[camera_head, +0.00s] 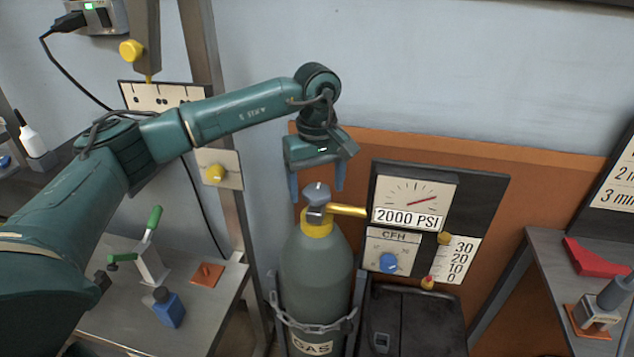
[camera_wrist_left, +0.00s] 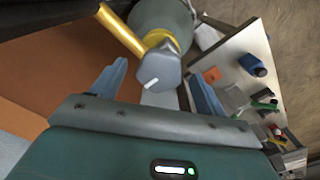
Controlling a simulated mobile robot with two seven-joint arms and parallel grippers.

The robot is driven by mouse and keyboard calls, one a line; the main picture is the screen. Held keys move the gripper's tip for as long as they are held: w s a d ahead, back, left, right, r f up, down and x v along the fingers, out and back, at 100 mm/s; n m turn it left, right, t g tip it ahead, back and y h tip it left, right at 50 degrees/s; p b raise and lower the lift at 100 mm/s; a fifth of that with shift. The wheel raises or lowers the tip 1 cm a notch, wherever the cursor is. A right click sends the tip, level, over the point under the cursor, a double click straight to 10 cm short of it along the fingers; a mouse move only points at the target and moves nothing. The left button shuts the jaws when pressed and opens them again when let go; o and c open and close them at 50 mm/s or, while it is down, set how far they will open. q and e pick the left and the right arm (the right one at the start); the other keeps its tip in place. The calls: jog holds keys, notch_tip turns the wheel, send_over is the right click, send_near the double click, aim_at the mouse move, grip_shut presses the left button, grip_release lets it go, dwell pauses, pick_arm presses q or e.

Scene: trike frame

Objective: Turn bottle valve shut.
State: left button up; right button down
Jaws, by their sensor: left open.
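The gas bottle (camera_head: 316,270) stands upright, held by a chain, with a yellow collar at its neck. Its grey valve knob (camera_head: 317,194) sits on top, and a brass pipe runs from the valve to the gauge panel. The knob also shows in the left wrist view (camera_wrist_left: 158,72), with a white mark on its top. My left gripper (camera_head: 317,192) points down above the knob, open, with its two blue fingers apart. In the left wrist view the knob lies between and beyond the fingers (camera_wrist_left: 155,85); I see no contact. My right gripper is not in view.
The gauge panel (camera_head: 483,190) reads 2000 PSI and stands close to the right of the bottle. Another table (camera_head: 550,262) is at right.

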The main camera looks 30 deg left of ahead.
aim_at(317, 190)
pick_arm(q)
notch_tip(317, 190, up, 13)
dwell(0.4)
dwell(0.4)
